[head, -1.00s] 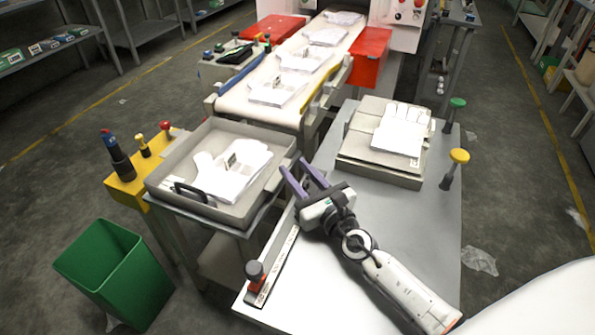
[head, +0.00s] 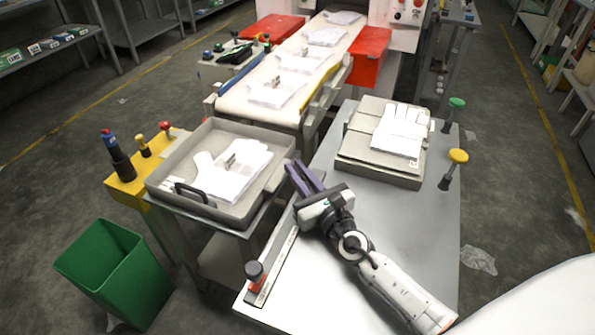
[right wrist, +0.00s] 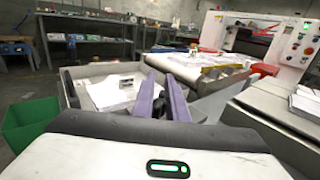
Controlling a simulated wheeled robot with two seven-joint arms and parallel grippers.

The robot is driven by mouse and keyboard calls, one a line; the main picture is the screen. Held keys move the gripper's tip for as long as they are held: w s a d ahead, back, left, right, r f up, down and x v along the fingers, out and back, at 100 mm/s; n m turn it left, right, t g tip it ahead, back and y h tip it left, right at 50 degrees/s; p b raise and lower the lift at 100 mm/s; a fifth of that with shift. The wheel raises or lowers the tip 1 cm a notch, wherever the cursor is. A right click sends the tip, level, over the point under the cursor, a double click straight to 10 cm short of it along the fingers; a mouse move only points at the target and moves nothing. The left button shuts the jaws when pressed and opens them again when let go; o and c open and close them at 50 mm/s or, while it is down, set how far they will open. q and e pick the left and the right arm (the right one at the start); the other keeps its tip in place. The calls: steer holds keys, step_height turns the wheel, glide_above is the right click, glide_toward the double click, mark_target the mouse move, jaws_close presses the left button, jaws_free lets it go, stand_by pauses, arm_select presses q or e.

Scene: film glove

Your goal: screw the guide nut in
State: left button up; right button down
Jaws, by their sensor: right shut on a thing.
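My right gripper (head: 298,166) reaches over the table's left edge beside the grey tray, its purple fingers close together. In the right wrist view the right gripper (right wrist: 160,84) has a small dark piece (right wrist: 160,108) between its fingers, which I take to be the guide nut; the fingers hide most of it. In the head view that piece is hidden. The guide rail (head: 280,258) runs along the table's left edge, its far end near the gripper. A black knob on a red base (head: 255,271) stands at its near end. My left gripper is not in view.
A grey tray (head: 161,184) with white gloves stands just left of the gripper. The table's middle right is clear.

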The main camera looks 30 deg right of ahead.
steer(key=shift+f, duration=0.1)
stand_by(0.5)
steer(key=c, duration=1.7)
jaws_free()
steer(key=shift+c, duration=0.2)
steer(key=shift+s, duration=0.15)
steer(key=s+b, duration=0.1)
steer(key=s, duration=0.9)
steer(key=shift+d, duration=0.2)
